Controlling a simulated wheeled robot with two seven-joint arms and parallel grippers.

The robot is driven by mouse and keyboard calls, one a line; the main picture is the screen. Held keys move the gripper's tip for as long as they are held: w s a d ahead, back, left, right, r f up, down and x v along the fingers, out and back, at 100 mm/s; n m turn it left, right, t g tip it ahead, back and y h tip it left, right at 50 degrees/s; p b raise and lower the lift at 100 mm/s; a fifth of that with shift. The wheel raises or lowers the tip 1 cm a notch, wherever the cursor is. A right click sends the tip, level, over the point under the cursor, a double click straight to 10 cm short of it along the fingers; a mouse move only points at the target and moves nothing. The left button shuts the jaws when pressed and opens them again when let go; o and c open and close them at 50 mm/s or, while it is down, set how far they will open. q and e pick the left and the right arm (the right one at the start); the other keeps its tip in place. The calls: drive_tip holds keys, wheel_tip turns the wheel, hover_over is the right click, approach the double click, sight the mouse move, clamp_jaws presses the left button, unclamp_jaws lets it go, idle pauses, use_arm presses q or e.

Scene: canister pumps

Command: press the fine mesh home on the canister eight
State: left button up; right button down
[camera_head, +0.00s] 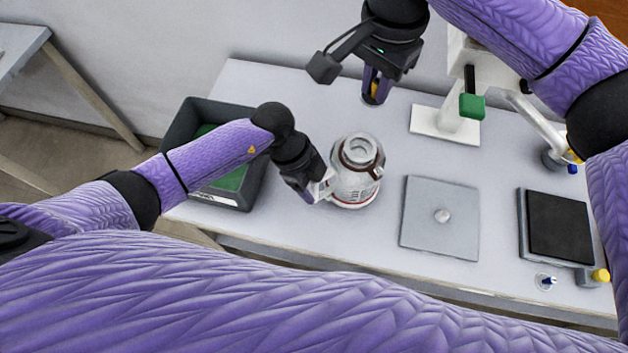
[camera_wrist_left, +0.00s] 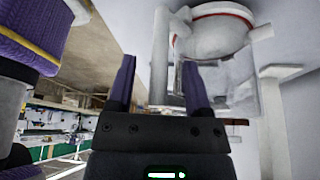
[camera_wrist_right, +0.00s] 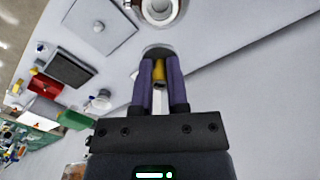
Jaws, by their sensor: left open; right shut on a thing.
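The canister (camera_head: 352,187), a pale jar with a red-brown band, stands upright on the table; its round mouth faces up. My left gripper (camera_head: 322,190) is open at its left side. In the left wrist view, the canister (camera_wrist_left: 215,42) is beyond the fingers (camera_wrist_left: 160,85), and a pale handle-like part shows between them; contact is unclear. My right gripper (camera_head: 376,92) is shut on a small yellow piece (camera_wrist_right: 165,72) behind and above the canister. A grey disc edge (camera_wrist_right: 158,49) shows past the fingertips, probably the fine mesh, with its face hidden.
A dark bin (camera_head: 210,201) with green inside stands left. A grey plate (camera_head: 425,228) with a white knob lies right of the canister. Further right are a black-topped pad (camera_head: 560,226) and small bottles. A white stand (camera_head: 447,124) is at the back.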

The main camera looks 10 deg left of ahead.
use_arm(q)
drive_tip(key=shift+d+f, duration=0.2)
drive_tip(key=shift+f, duration=0.35)
clamp_jaws()
drive_tip(key=shift+s, duration=0.1)
use_arm(e)
drive_tip(key=shift+n, duration=0.6)
drive_tip(key=shift+s+d+f, duration=0.1)
drive_tip(key=shift+d+f, duration=0.05)
drive_tip(key=shift+f, duration=1.05)
drive_tip(key=shift+s+d+f, duration=0.1)
drive_tip(key=shift+f, duration=1.05)
